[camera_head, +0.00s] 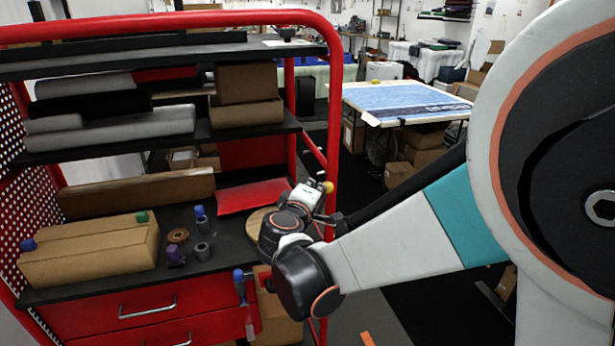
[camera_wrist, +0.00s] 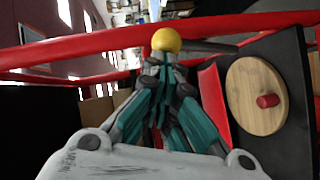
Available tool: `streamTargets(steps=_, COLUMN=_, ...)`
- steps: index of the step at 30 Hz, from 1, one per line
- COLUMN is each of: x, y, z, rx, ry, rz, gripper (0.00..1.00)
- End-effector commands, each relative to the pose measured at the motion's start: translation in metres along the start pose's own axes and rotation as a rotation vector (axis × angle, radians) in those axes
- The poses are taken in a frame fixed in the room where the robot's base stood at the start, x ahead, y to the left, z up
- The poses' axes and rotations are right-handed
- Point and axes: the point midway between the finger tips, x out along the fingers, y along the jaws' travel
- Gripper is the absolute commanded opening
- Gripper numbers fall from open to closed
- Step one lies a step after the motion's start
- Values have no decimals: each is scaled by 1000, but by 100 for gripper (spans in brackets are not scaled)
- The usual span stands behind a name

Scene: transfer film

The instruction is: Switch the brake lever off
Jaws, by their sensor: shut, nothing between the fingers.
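A yellow ball knob (camera_head: 327,187), which looks like the brake lever's end, is at the right side of the red cart. It also shows in the wrist view (camera_wrist: 166,39), just beyond my fingertips. A dark rod (camera_wrist: 208,46) runs right from behind the knob; I cannot tell for certain that it is the lever's shaft. My gripper (camera_wrist: 163,62) is shut and empty, with its teal-and-grey fingers together and pointing at the knob. I cannot tell whether they touch it. In the head view my gripper (camera_head: 318,190) is beside the knob, partly hidden by my wrist.
The red cart frame (camera_head: 335,110) rises close to my gripper. A wooden disc (camera_wrist: 244,88) with a red peg lies on the black shelf, right of my fingers in the wrist view. Cardboard boxes (camera_head: 90,255) and small spools stand further left. A blue-topped table (camera_head: 405,100) is behind.

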Motion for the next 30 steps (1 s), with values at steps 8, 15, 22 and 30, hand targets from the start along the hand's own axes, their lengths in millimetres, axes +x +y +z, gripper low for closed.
streamTargets(steps=8, x=15, y=20, z=24, rx=189, ry=-5, rz=-124, gripper=0)
streamTargets(steps=15, x=31, y=26, z=48, rx=379, ry=-5, rz=-249, gripper=0)
streamTargets(steps=22, x=45, y=25, z=67, rx=536, ry=-4, rz=-355, gripper=0)
streamTargets(steps=30, x=55, y=17, z=82, rx=590, ry=-1, rz=-395, gripper=0)
